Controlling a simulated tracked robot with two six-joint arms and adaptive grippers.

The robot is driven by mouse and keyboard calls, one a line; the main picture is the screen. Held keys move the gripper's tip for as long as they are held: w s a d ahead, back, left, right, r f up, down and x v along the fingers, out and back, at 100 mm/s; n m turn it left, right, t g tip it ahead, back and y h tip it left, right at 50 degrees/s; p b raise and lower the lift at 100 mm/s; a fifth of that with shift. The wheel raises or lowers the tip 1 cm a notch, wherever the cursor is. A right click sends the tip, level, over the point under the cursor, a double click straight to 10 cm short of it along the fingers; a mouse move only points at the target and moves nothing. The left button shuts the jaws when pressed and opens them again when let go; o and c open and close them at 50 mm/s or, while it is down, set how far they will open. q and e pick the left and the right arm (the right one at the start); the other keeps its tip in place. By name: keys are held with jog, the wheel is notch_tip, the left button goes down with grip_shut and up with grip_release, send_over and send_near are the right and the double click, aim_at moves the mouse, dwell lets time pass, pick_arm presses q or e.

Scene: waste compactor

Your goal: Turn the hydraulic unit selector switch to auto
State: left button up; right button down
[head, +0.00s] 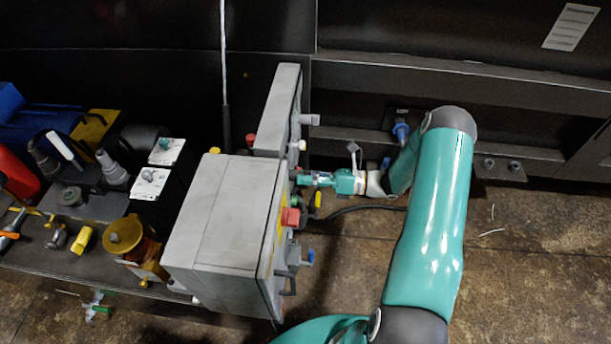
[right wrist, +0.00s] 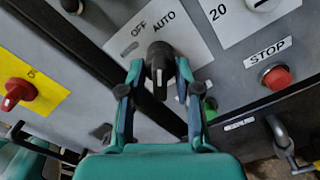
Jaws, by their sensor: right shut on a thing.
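The selector switch (right wrist: 159,62) is a black knob with a white mark, on a light label plate (right wrist: 180,38) reading OFF and AUTO, in the right wrist view. The white mark is on the knob's lower part in the picture; I cannot tell which setting it points to. My right gripper (right wrist: 158,74) has one finger on each side of the knob and is shut on it. In the head view my right gripper (head: 316,180) reaches the front of the grey control box (head: 226,210) from the right; the switch is hidden there. My left gripper is not in view.
A red STOP button (right wrist: 277,77) is right of the switch and a red rotary switch (right wrist: 18,92) on yellow is left. A green button (right wrist: 209,103) is close to one finger. A black cable (head: 355,209) runs below the gripper. Open floor (head: 540,260) lies at right.

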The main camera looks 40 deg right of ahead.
jog(key=shift+s+f+m, duration=0.1)
jog(key=shift+f+m, duration=0.05)
jog(key=shift+m, duration=0.75)
jog(key=c, duration=1.2)
grip_release()
jog(key=v, duration=1.2)
